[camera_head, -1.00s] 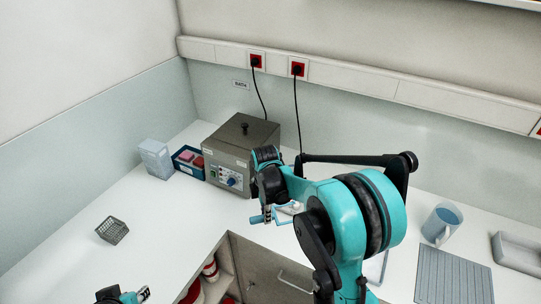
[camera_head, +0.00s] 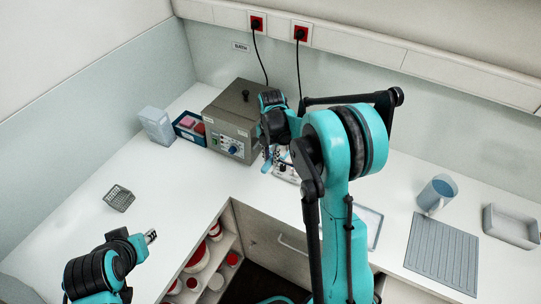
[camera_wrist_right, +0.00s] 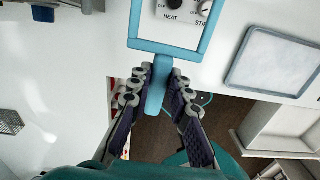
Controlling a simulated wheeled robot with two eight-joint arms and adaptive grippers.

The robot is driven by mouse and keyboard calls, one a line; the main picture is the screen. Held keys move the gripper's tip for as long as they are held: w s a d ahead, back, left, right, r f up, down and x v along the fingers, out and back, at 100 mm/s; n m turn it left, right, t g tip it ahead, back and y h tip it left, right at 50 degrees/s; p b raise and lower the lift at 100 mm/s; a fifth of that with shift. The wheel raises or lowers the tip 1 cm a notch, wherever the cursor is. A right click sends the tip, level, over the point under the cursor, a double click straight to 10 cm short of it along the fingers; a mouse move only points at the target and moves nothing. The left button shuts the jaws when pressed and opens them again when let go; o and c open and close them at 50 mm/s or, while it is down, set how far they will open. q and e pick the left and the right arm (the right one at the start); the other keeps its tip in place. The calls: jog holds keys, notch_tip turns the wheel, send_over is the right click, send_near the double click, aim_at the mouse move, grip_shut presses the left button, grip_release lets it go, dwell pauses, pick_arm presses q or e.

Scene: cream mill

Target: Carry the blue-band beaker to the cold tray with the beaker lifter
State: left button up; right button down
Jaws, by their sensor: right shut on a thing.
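My right gripper (camera_wrist_right: 158,88) is shut on the blue handle of the beaker lifter (camera_wrist_right: 168,47), whose open square frame extends away from the fingers over a hotplate (camera_wrist_right: 182,12) marked HEAT. In the head view the lifter's blue handle (camera_head: 267,160) shows below my right wrist. A pale, frosted-looking tray with a grey rim (camera_wrist_right: 234,78), possibly the cold tray, lies right of the lifter; it is partly behind my right arm in the head view (camera_head: 376,240). I cannot make out the blue-band beaker. My left gripper (camera_head: 151,237) is empty at lower left; its opening is unclear.
A grey bath box (camera_head: 228,112), a blue box of coloured items (camera_head: 186,137) and a pale container (camera_head: 155,124) stand at the back. A wire basket (camera_head: 119,198) is at left. A blue jug (camera_head: 437,194), ribbed mat (camera_head: 442,255) and grey tray (camera_head: 512,226) are at right.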

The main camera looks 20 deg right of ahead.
jog(key=shift+f+b, duration=1.65)
jog(key=shift+f, duration=1.55)
jog(key=w+d, duration=0.6)
jog(key=d, duration=0.2)
jog(key=shift+w+d, duration=0.35)
jog(key=shift+r+b, duration=0.1)
jog(key=shift+b, duration=0.2)
jog(key=shift+r+p, duration=0.5)
jog(key=shift+r, duration=0.5)
notch_tip(320, 180, up, 7)
jog(key=p, duration=0.3)
jog(key=shift+p, duration=0.4)
dwell(0.7)
dwell(0.5)
